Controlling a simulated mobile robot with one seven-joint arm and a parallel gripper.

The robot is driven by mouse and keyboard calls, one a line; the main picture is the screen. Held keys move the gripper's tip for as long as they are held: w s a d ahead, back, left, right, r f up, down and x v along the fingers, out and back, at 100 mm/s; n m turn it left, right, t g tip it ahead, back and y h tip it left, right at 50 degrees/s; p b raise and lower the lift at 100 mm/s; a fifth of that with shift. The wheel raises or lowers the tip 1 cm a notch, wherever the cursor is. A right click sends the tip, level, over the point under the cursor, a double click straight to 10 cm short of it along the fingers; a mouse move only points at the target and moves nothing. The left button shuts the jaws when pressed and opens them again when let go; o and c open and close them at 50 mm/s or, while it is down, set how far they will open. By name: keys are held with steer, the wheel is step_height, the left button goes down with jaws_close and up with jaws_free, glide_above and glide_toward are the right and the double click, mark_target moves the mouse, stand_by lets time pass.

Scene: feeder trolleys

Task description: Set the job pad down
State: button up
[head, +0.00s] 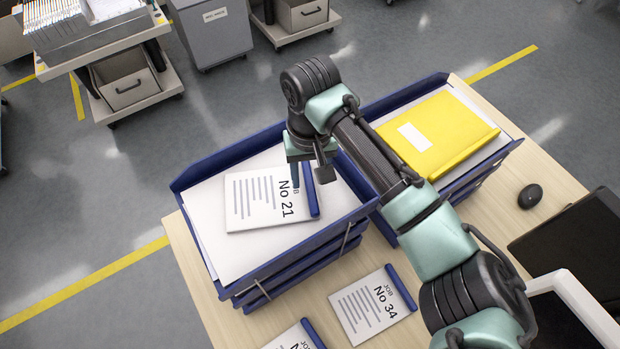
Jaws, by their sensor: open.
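A white job pad marked "JOB No 21" (255,203) with a blue bound edge lies flat on white paper in the left blue tray stack (292,262). My gripper (305,178) is open and points down over the pad's upper right part, near the blue edge. Its fingers hide part of the pad there, and I cannot tell whether they touch it. A second pad, "JOB No 34" (366,309), lies on the wooden table (200,270) in front of the tray. A third pad (290,340) is partly cut off at the bottom edge.
A yellow folder (435,128) lies in the right blue tray (478,176). A black mouse (530,196) and a dark screen or laptop (570,240) are at the right. My arm crosses between the trays. Trolleys (125,85) and a grey bin (214,35) stand on the floor behind.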

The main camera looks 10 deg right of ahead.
step_height(320, 180, up, 10)
steer(key=shift+b, duration=0.45)
steer(key=w+a+r+n+t+y, duration=0.2)
steer(key=w+a+r+t, duration=0.3)
steer(key=a, duration=0.3)
steer(key=w+a+r+n+t+y, duration=0.15)
steer(key=a+r+t, duration=0.35)
steer(key=r, duration=0.5)
steer(key=w+a+r+n+t+y, duration=0.1)
steer(key=w+a+r+t+y, duration=0.4)
steer(key=r, duration=0.6)
steer(key=s+d+r+m+t+h, duration=0.1)
steer(key=s+d+r+t+h, duration=0.3)
steer(key=s+r, duration=0.5)
steer(key=s+d+r+m+t+h, duration=0.2)
steer(key=s+d+r+t+h, duration=0.2)
steer(key=s+r+t, duration=0.4)
step_height(320, 180, up, 3)
steer(key=shift+s+d+r, duration=0.1)
steer(key=shift+s+d, duration=0.55)
steer(key=shift+s, duration=0.5)
steer(key=shift+m+h, duration=0.25)
